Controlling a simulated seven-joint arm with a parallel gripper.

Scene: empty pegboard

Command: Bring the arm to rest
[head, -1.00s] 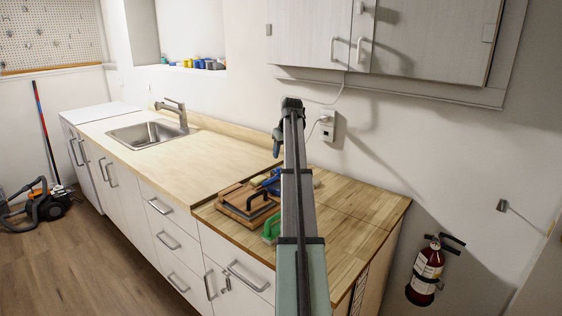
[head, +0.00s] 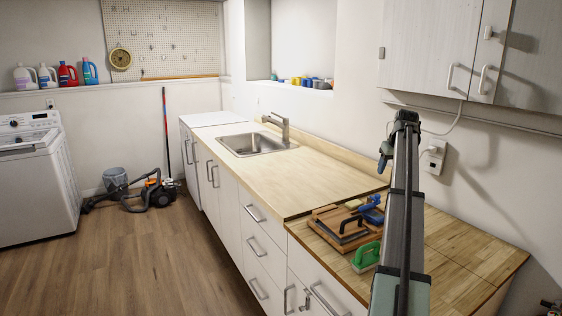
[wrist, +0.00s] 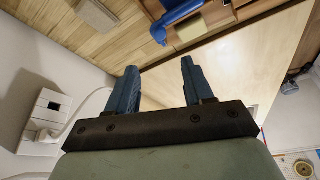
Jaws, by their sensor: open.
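My arm reaches out over the wooden end of the counter, and my gripper (head: 384,160) shows small near its far end in the head view. In the wrist view my gripper (wrist: 160,85) has its two blue fingers well apart, with nothing between them. It is in the air, apart from the counter (head: 312,178) and the things on it.
On the counter's wooden end lie a wooden tray (head: 322,226), a green-handled brush (head: 366,256) and a blue tool (head: 371,212). Wall cabinets (head: 425,45) hang above right.

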